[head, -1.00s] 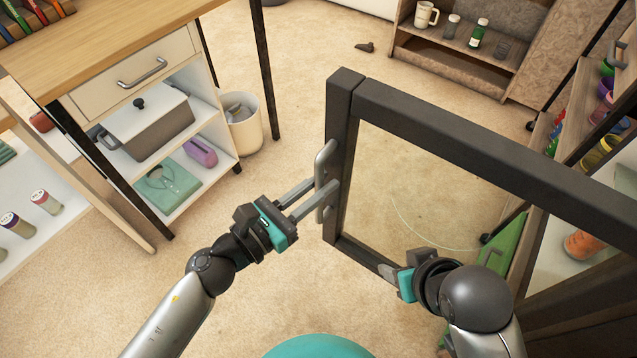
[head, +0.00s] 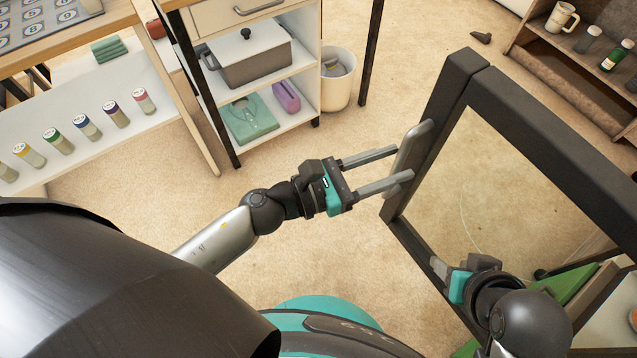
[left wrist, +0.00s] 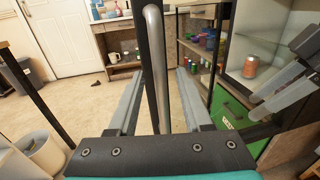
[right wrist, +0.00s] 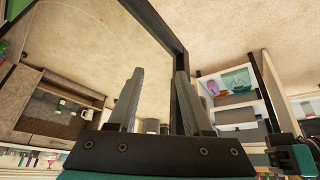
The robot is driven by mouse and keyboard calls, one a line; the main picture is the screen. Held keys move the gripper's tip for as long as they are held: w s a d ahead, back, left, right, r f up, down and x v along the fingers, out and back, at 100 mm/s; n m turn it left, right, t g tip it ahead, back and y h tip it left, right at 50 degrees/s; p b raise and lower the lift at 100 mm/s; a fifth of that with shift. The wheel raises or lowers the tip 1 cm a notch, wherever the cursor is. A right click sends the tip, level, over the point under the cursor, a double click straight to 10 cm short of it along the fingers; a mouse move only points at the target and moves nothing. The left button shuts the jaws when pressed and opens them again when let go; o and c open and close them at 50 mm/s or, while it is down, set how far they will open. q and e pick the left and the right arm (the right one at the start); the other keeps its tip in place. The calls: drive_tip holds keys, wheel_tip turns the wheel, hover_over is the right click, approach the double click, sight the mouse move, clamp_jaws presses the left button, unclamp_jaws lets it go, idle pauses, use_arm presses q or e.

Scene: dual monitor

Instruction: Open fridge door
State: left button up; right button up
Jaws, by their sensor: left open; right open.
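The fridge door (head: 545,108) is a dark frame around a clear glass pane, standing swung out into the room. Its grey vertical handle (head: 413,158) is on the left edge of the frame. My left gripper (head: 403,163) is open, its fingertips at the handle. In the left wrist view the handle (left wrist: 155,65) shows between the spread fingers, with no grip on it. My right gripper (head: 448,272) is open by the door's lower frame. In the right wrist view the frame (right wrist: 166,28) runs down behind the right finger; whether they touch is unclear.
A desk unit holds a grey pot (head: 245,62). A white bin (head: 338,82) stands beside it. A shelf with several capped jars (head: 87,125) is at left. A wooden cabinet (head: 560,60) is at upper right. Open carpet lies between desk and door.

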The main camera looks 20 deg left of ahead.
use_arm(q)
drive_tip(key=v, duration=1.3)
drive_tip(key=shift+s+a+p, duration=0.15)
drive_tip(key=shift+p, duration=0.2)
use_arm(e)
drive_tip(key=shift+s+d+g, duration=0.45)
drive_tip(key=shift+s+g, duration=0.05)
drive_tip(key=shift+s, duration=0.1)
